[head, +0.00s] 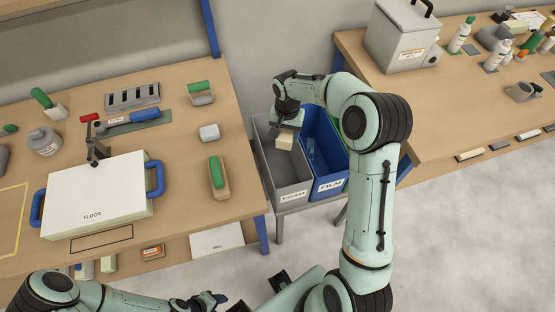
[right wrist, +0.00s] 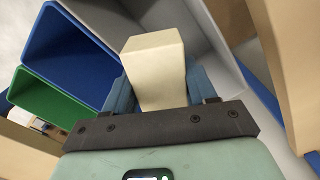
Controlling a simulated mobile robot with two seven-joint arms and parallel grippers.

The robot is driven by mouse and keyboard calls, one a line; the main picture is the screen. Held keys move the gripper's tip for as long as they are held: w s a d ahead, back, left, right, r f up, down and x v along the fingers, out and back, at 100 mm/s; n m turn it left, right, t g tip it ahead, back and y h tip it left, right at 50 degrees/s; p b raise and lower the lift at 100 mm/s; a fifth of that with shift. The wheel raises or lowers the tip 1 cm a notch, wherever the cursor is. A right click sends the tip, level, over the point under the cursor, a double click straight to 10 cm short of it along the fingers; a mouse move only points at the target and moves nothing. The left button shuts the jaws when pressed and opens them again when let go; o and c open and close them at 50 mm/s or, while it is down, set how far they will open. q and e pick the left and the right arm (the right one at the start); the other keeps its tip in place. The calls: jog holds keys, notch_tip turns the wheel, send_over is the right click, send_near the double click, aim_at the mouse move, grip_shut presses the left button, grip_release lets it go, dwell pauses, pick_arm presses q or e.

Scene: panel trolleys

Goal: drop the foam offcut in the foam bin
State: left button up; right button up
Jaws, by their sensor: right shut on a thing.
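The foam offcut (head: 285,141) is a small cream block. My right gripper (head: 288,128) is shut on it and holds it over the grey foam bin, which is labelled FOAM (head: 288,187). In the right wrist view the offcut (right wrist: 155,65) sticks out between the two blue-grey fingers, and the grey bin wall (right wrist: 195,22) shows behind it. The bin's floor is partly hidden by the gripper and offcut in the head view. My left gripper (head: 207,300) is low at the bottom edge, small and dark; its finger opening is unclear.
A blue bin labelled FILM (head: 328,185) stands right beside the foam bin. The left bench (head: 185,170) holds a white FLOOR panel (head: 95,200), brushes and tools. The right bench (head: 440,110) carries a grey lidded box (head: 398,40) and bottles.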

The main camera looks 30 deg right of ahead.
pick_arm(q)
jog(key=s+f+b, duration=0.2)
jog(key=f, duration=0.1)
jog(key=shift+f+b, duration=0.2)
jog(key=shift+b, duration=0.2)
pick_arm(e)
notch_tip(320, 180, down, 6)
jog(key=shift+s+r, duration=0.1)
jog(key=shift+r, duration=0.1)
pick_arm(q)
jog(key=shift+w, duration=0.1)
pick_arm(e)
jog(key=o, duration=1.1)
pick_arm(q)
jog(key=shift+w+r+p, duration=0.25)
jog(key=shift+r+p, duration=0.3)
jog(key=shift+r, duration=0.05)
pick_arm(e)
notch_tip(320, 180, up, 14)
jog(key=shift+f, duration=0.25)
pick_arm(q)
jog(key=shift+s, duration=0.15)
pick_arm(e)
jog(key=shift+f, duration=0.1)
